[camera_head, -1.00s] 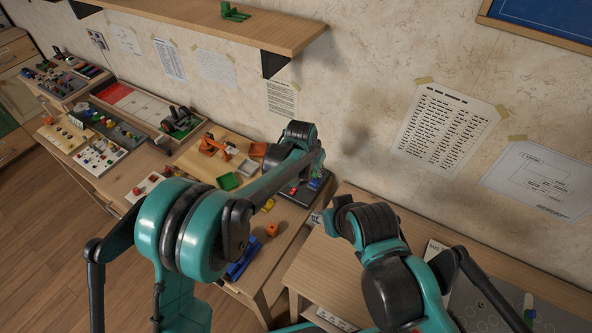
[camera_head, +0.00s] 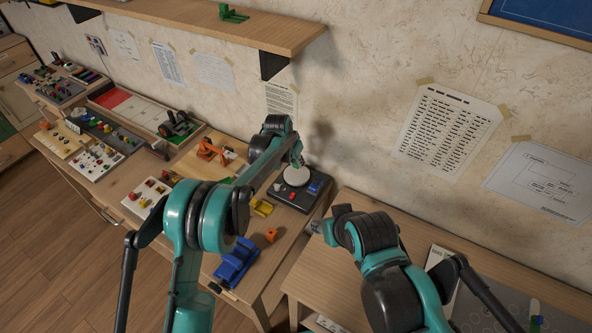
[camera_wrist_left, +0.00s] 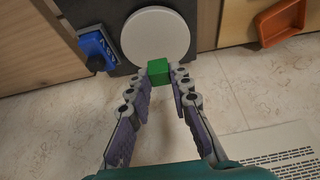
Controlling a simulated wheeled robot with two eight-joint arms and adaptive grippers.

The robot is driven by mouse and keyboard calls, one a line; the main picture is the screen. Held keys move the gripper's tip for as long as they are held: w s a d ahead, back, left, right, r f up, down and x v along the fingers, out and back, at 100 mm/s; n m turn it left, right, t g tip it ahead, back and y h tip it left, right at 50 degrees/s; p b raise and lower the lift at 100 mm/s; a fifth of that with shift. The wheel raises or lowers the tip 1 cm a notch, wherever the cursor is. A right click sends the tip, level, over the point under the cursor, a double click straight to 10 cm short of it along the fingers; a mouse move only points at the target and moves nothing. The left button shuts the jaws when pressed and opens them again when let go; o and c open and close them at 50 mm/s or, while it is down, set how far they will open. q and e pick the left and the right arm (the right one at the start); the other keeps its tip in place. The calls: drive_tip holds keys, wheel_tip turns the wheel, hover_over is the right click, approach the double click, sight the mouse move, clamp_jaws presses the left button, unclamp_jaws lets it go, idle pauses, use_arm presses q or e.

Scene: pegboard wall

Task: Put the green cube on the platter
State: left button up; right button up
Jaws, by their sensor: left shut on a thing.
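The green cube (camera_wrist_left: 158,71) is between the fingertips of my left gripper (camera_wrist_left: 159,79) in the left wrist view, and the gripper is shut on it. The platter is a round white disc (camera_wrist_left: 155,38) on a dark base; in the head view it (camera_head: 296,177) sits on the dark unit at the table's back right. In the wrist view the cube overlaps the platter's near edge; I cannot tell whether they touch. In the head view the left wrist is just above the platter, and the cube cannot be made out. My right arm shows, but its gripper does not.
The dark base (camera_head: 289,198) also carries a blue part (camera_head: 315,187) and a red part. A blue toy (camera_head: 236,262), an orange block (camera_head: 271,235) and a yellow piece (camera_head: 262,208) lie nearby. The wall is close behind. An orange tray (camera_wrist_left: 281,22) shows in the wrist view.

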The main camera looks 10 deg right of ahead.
sight(295, 167)
use_arm(q)
wheel_tip(295, 167, down, 4)
drive_tip(key=shift+b, duration=0.7)
drive_tip(key=shift+r, duration=0.1)
drive_tip(key=o, duration=0.3)
drive_tip(key=shift+f, duration=0.2)
drive_tip(key=o, duration=0.4)
drive_tip(key=shift+o, duration=0.2)
drive_tip(key=shift+r, duration=0.1)
